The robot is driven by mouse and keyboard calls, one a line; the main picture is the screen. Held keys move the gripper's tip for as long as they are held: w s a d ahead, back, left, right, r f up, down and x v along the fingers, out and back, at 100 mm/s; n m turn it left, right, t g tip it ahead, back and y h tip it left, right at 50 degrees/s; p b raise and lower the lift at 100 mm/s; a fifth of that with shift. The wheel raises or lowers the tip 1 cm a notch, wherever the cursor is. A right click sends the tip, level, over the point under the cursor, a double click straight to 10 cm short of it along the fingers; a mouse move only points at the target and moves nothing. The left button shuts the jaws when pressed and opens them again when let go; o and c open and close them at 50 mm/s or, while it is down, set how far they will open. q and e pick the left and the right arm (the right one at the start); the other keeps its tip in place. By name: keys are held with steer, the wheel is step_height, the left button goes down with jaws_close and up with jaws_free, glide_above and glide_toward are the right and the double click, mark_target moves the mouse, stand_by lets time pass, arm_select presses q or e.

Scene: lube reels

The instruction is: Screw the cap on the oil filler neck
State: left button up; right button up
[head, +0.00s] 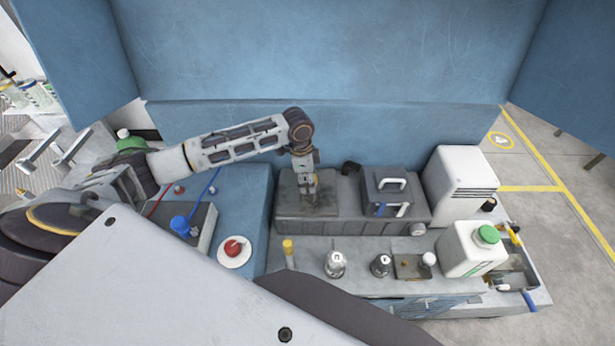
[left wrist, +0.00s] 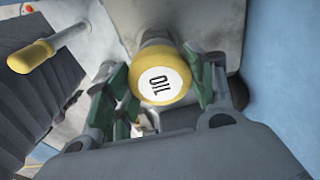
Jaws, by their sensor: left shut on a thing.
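A yellow cap (left wrist: 160,86) with a white label reading "OIL" sits between the green finger pads of my left gripper (left wrist: 157,80) in the left wrist view. The gripper is shut on the cap. A short tan-yellow piece shows just beyond the cap, and I cannot tell whether it is the filler neck or part of the cap. In the head view my left gripper (head: 309,190) points down over the left part of the dark grey engine block (head: 350,224). The cap and the neck's opening are hidden there. My right gripper is out of view.
A yellow-handled stick (left wrist: 32,57) shows left of the cap. A grey toolbox (head: 388,190) stands right of the gripper. A blue wall (head: 330,50) rises behind.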

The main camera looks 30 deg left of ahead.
arm_select(q)
steer(key=shift+f, duration=0.65)
steer(key=shift+f, duration=0.65)
stand_by(1.7)
stand_by(0.4)
steer(key=shift+m+g, duration=0.3)
steer(key=shift+m, duration=2.3)
steer(key=shift+m+g, duration=0.3)
steer(key=shift+m, duration=2.3)
